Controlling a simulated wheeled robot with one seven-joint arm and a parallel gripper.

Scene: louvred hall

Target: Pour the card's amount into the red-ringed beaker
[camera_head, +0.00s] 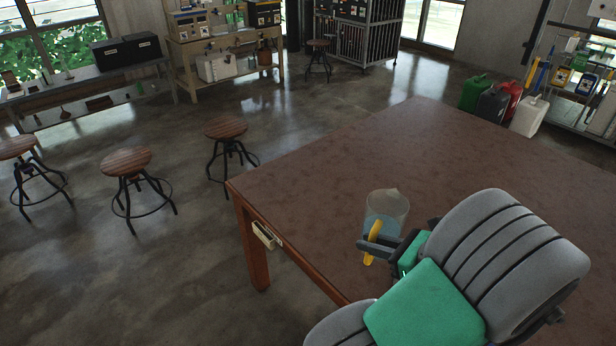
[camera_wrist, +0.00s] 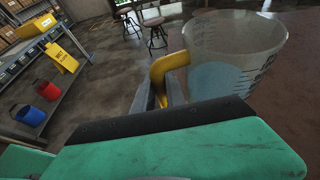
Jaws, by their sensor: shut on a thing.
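A clear measuring jug (camera_head: 388,206) with a yellow handle holds pale blue liquid in its lower part. My gripper (camera_head: 372,243) is shut on the yellow handle, near the table's left edge. The jug looks about upright; I cannot tell whether its base touches the table. In the wrist view the jug (camera_wrist: 238,48) shows dark scale marks, too blurred to read, and its handle lies between my gripper's fingers (camera_wrist: 163,95). I see no red-ringed beaker and no card in either view. My arm hides part of the table's near side.
The brown table (camera_head: 400,140) looks bare beyond the jug. Stools (camera_head: 127,165) stand on the floor to the left. Several jerrycans (camera_head: 492,105) stand past the table's far side. In the wrist view a yellow sign (camera_wrist: 62,55) and red and blue buckets (camera_wrist: 45,90) appear left.

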